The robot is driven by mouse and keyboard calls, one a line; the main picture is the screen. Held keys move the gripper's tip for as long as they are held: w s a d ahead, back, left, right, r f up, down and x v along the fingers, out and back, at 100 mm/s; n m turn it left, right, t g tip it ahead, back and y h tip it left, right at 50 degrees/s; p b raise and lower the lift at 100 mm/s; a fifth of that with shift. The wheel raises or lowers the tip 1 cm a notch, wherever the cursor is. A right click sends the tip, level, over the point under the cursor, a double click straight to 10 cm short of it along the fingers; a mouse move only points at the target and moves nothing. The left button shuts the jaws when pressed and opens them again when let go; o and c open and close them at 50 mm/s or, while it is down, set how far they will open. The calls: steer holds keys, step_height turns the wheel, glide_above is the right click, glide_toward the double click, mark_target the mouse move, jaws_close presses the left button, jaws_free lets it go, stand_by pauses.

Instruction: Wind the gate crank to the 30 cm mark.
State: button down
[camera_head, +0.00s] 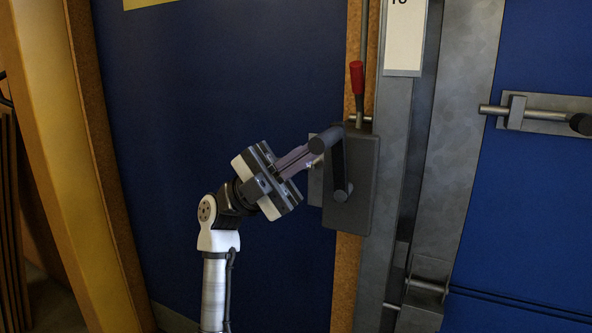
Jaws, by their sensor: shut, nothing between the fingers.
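The gate crank (338,168) is a dark arm on a dark grey gearbox (362,185) on the gate post. A white scale plate (403,45) is cut off by the top edge, with only part of a number showing. The 30 cm mark is not in view.
A red-handled lever (356,78) stands upright just above the gearbox. Steel uprights (455,150) run to the right of it. A bolt latch (540,112) sits on the blue panel at right. A yellow post (55,130) stands at left.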

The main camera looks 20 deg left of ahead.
steer(key=shift+d+r+y, duration=0.15)
steer(key=shift+d+y, duration=0.15)
steer(key=shift+y, duration=0.1)
stand_by(0.5)
